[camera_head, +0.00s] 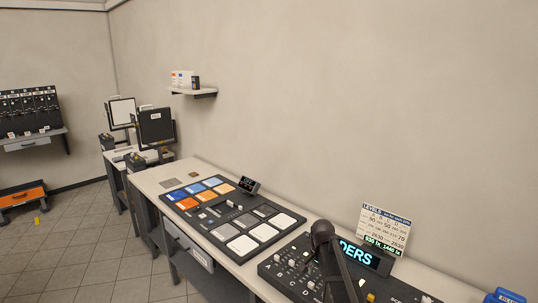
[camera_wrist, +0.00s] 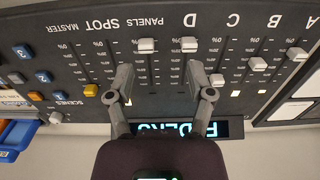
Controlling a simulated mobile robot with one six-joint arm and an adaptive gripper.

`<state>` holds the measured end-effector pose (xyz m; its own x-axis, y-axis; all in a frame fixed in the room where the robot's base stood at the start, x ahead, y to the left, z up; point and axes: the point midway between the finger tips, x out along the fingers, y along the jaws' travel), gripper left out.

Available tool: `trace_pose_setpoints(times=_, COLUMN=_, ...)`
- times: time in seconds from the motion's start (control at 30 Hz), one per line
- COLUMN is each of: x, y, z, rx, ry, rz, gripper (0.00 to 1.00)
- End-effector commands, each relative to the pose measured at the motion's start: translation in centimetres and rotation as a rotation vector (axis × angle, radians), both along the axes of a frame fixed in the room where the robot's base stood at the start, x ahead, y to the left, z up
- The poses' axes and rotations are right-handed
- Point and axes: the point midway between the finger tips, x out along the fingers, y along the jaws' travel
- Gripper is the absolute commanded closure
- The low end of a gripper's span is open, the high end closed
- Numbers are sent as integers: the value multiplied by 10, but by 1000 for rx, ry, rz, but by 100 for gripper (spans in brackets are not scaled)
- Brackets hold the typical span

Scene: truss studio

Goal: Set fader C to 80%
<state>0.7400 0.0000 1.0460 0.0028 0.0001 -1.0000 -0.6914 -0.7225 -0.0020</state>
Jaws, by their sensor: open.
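The fader console (camera_head: 283,268) lies at the front right of the bench, partly covered by my arm. In the wrist view the console is upside down. The fader C cap (camera_wrist: 217,80) is white and sits well off its 0% end, toward the lit display. The fader D cap (camera_wrist: 189,44) is close to its 0% mark. My gripper (camera_wrist: 160,78) is open and empty, with its fingers either side of the strip left of D. The C cap is outside them, just right of the right finger. In the head view my arm hides the fingertips.
Caps of B (camera_wrist: 257,64) and A (camera_wrist: 297,55) stand right of C. A white panels cap (camera_wrist: 147,46) and a yellow cap (camera_wrist: 90,90) are to the left. The faders display (camera_head: 366,257) and levels card (camera_head: 384,230) stand behind the console. A button panel (camera_head: 232,217) lies left.

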Motion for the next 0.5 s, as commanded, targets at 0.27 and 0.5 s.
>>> trace_pose_setpoints(times=0.27, x=-30, y=-1, z=-16, rx=0, ry=0, rz=95, gripper=31)
trace_pose_setpoints(times=0.5, x=-68, y=-1, z=-36, rx=-1, ry=1, rz=230, gripper=31)
